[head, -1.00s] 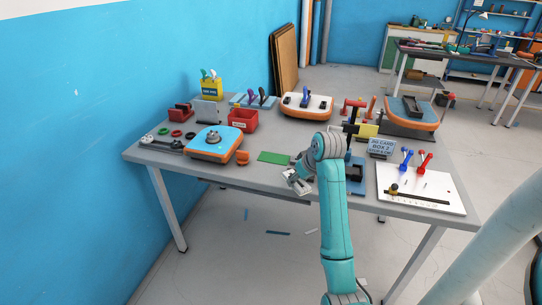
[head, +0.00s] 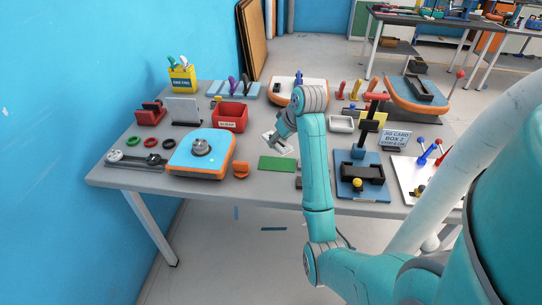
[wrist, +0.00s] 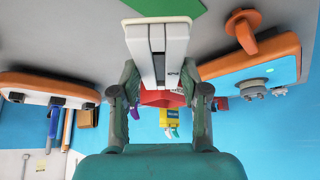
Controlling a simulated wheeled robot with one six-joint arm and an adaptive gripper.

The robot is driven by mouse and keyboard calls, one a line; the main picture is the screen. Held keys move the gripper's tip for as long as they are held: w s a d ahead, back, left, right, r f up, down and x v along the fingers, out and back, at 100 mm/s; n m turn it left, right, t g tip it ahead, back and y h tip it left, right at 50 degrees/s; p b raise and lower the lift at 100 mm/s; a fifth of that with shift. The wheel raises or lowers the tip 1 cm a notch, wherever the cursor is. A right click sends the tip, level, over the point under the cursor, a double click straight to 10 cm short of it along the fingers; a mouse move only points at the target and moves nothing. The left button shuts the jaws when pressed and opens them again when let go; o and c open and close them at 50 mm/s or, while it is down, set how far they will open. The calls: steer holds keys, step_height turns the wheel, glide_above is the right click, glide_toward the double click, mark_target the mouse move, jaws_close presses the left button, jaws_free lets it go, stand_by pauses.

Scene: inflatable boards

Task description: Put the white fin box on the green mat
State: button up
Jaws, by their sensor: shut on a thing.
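My gripper (head: 284,135) is shut on the white fin box (wrist: 157,38), a pale block with a dark slot along its middle. In the wrist view the gripper's fingers (wrist: 158,88) close on its two sides. In the head view the white fin box (head: 279,146) is partly hidden by the gripper and shows just behind the green mat (head: 276,164). The green mat lies flat and bare near the table's front edge. Its edge also shows at the top of the wrist view (wrist: 166,6). I cannot tell how high the box is above the table.
An orange-and-blue board (head: 201,152) and an orange piece (head: 241,170) are left of the mat. A red bin (head: 229,117) stands behind left, a white tray (head: 342,124) to the right. A blue-based fixture (head: 361,185) stands at front right.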

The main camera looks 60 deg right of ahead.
mark_target(275, 162)
steer(key=shift+f, duration=4.25)
steer(key=o, duration=1.2)
steer(key=shift+f, duration=0.1)
steer(key=shift+c, duration=0.2)
